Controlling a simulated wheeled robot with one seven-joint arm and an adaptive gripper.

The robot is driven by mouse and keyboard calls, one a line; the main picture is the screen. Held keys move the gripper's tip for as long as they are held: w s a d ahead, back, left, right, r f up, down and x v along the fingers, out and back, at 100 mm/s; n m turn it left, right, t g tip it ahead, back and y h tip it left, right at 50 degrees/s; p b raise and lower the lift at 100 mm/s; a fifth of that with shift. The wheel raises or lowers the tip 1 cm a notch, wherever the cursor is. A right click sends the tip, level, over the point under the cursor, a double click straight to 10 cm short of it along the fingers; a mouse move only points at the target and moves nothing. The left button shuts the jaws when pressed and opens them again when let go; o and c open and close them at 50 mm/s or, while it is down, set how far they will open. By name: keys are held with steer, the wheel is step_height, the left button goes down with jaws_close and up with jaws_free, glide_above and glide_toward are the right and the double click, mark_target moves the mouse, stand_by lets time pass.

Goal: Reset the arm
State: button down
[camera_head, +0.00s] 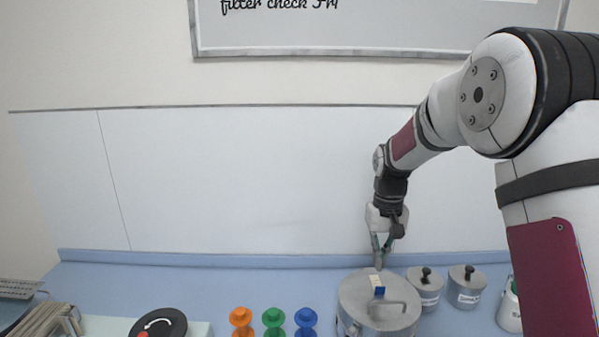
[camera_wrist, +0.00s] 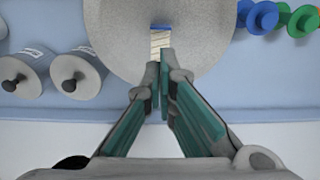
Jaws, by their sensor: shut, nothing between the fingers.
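My gripper (camera_head: 379,262) hangs at the end of my arm, pointing down just above the back part of a large grey lidded pot (camera_head: 352,297). In the wrist view my gripper (camera_wrist: 160,80) has its two teal-lined fingers together with nothing between them. Ahead of the fingertips, on the pot's lid (camera_wrist: 115,35), lies a small block (camera_wrist: 160,40), blue at one end and pale at the other. The same block (camera_head: 377,287) shows on the lid in the head view, near the lid's handle (camera_head: 392,306). I cannot tell whether the fingertips touch the lid.
Two small lidded pots (camera_head: 425,290) (camera_head: 467,287) stand right of the large pot, with a partly hidden white container (camera_head: 509,312) beyond. Orange (camera_head: 240,318), green (camera_head: 273,319) and blue (camera_head: 306,319) knobbed pieces stand left. A black round dial (camera_head: 158,326) sits further left. The blue counter (camera_head: 200,280) is clear behind them.

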steer(key=shift+r, duration=0.6)
steer(key=shift+r, duration=0.15)
steer(key=s+r+t, duration=0.2)
steer(key=s+r, duration=0.6)
steer(key=s, duration=0.3)
steer(key=s+r+t, duration=0.2)
steer(key=s+r, duration=0.6)
steer(key=s, duration=0.3)
steer(key=s+f+t, duration=0.1)
steer(key=s, duration=0.9)
steer(key=shift+s+f+t, duration=0.3)
